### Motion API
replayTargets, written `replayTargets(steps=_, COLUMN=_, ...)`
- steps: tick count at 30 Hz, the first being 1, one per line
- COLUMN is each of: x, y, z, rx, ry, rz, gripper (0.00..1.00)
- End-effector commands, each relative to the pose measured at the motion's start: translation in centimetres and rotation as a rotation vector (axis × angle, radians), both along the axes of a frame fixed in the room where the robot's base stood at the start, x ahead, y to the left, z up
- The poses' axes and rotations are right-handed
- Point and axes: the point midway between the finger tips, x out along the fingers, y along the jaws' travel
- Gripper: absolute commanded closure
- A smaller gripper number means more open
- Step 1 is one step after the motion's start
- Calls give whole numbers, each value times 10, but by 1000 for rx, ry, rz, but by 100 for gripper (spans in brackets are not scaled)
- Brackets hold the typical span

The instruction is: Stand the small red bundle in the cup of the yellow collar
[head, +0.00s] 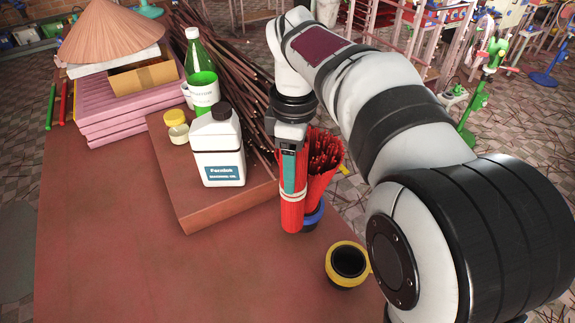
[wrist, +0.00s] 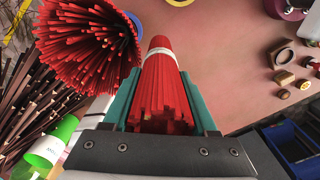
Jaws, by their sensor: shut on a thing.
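The small red bundle (head: 292,217), tied with a pale band, hangs about upright in my gripper (head: 290,178). In the wrist view the teal fingers close on both sides of the bundle (wrist: 162,85), and its lower end points away from me. I cannot tell how far that end is above the table. The yellow collar (head: 334,256) stands on the table to the right and nearer, apart from the bundle. Its dark cup looks empty. In the wrist view only a sliver of the yellow collar (wrist: 180,3) shows at the top edge.
A larger red bundle (head: 323,165) stands in a blue collar (head: 313,218) close beside my gripper. A white bottle (head: 218,150) stands on a raised board to the left. A purple ring (wrist: 285,9) and small wooden pieces (wrist: 282,56) show in the wrist view. The front table is clear.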

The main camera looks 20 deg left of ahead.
Motion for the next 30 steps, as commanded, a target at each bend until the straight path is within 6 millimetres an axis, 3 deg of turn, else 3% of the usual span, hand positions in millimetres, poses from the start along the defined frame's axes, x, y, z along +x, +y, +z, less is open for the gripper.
replayTargets(steps=21, x=0, y=1, z=79, rx=0, ry=-2, rz=0, gripper=100)
replayTargets(steps=30, x=0, y=1, z=84, rx=0, ry=0, rz=0, gripper=100)
